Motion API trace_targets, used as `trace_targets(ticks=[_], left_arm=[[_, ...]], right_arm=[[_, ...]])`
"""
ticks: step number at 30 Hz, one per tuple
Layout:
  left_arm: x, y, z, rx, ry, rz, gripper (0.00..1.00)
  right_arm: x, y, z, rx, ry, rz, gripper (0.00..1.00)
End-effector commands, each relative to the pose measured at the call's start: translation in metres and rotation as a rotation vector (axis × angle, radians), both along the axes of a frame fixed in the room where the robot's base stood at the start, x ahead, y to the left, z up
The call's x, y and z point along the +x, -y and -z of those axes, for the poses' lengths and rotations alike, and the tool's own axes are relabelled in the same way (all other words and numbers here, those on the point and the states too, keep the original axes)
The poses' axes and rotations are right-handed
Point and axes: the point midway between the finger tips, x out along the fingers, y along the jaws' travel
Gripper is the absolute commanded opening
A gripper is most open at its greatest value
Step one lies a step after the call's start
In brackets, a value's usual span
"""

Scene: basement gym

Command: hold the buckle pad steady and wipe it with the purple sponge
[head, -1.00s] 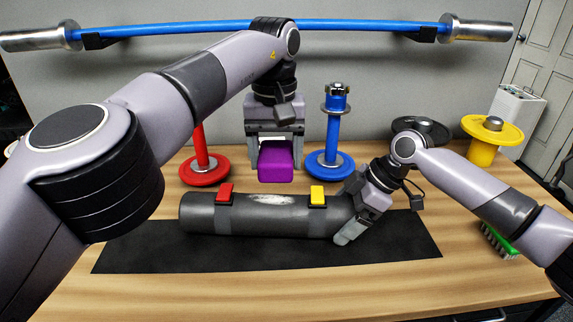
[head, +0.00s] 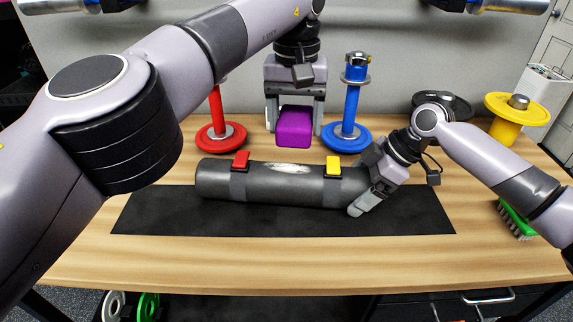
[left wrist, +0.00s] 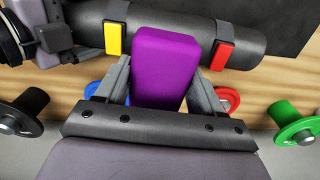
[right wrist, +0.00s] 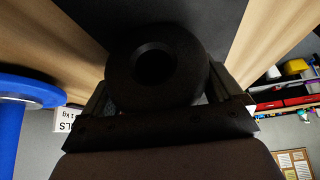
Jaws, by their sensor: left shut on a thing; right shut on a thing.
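The buckle pad (head: 265,185) is a dark grey roll lying on a black mat (head: 300,222), with a red buckle (head: 240,162), a yellow buckle (head: 333,165) and a pale smear (head: 290,168) between them. My right gripper (head: 367,190) is shut on the pad's right end; the right wrist view shows the round hollow end (right wrist: 155,65) between its fingers. My left gripper (head: 294,118) is shut on the purple sponge (head: 293,128), behind the pad and apart from it. In the left wrist view the sponge (left wrist: 165,68) sits between the fingers, near the pad.
A red stand (head: 214,125) and a blue stand (head: 352,110) flank my left gripper. A yellow stand (head: 512,115) and a green brush (head: 517,222) are at the right. The table's front strip (head: 300,265) is clear.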

Motion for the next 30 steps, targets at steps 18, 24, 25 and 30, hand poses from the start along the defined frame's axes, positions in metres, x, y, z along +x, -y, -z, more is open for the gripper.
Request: trace_targets(ticks=[18,24,25,30], left_arm=[[-0.011,-0.013,0.028,0.003,0.008,0.036,0.43],[-0.012,-0.025,0.04,0.004,0.008,0.035,0.43],[-0.012,-0.027,0.041,0.004,0.008,0.035,0.43],[-0.013,-0.028,0.044,0.004,0.008,0.034,0.43]], right_arm=[[0.0,0.0,0.0,0.001,0.0,0.0,0.53],[0.0,0.0,0.0,0.001,0.0,0.0,0.53],[0.0,0.0,0.0,0.001,0.0,0.0,0.53],[0.0,0.0,0.0,0.001,0.0,0.0,0.53]])
